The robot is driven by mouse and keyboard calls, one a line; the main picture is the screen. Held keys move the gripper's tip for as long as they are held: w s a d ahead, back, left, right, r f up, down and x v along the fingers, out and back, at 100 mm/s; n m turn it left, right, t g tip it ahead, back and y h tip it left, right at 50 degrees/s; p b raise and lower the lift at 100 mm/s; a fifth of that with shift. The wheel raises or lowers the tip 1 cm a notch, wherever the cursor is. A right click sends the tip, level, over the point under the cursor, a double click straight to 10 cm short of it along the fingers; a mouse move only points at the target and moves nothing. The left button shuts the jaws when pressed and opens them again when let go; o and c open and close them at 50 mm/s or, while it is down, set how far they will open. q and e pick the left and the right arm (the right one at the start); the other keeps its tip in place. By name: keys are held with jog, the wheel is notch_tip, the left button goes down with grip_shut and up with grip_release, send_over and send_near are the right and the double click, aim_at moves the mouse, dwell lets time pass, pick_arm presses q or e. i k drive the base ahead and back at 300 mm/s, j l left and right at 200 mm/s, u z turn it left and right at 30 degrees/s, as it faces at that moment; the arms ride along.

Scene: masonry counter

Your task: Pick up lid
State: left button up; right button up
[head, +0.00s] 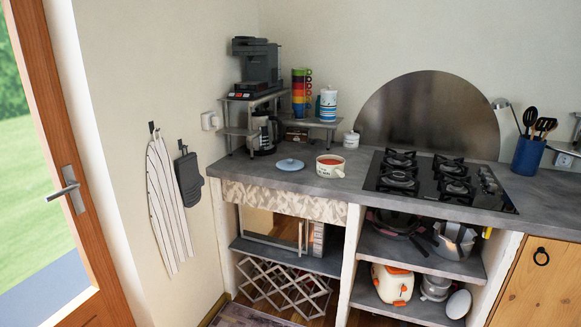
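A blue-grey round lid (290,164) with a small knob lies flat on the grey counter, left of a white pot. The white pot (330,166) stands open beside it with an orange-red inside and a handle on its right side. The two are apart. Neither of my grippers shows in the head view.
The grey counter (232,168) has bare room around the lid. A corner shelf with a coffee machine (257,66) and stacked coloured cups (301,92) stands behind. A black gas hob (438,182) is to the right. A wooden door (62,165) is at the left.

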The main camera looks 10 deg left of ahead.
aim_at(289, 165)
jog(key=i+j+z, duration=0.1)
jog(key=i, duration=0.45)
jog(key=i+j+z, duration=0.1)
jog(key=i+j, duration=0.25)
jog(key=i, duration=0.15)
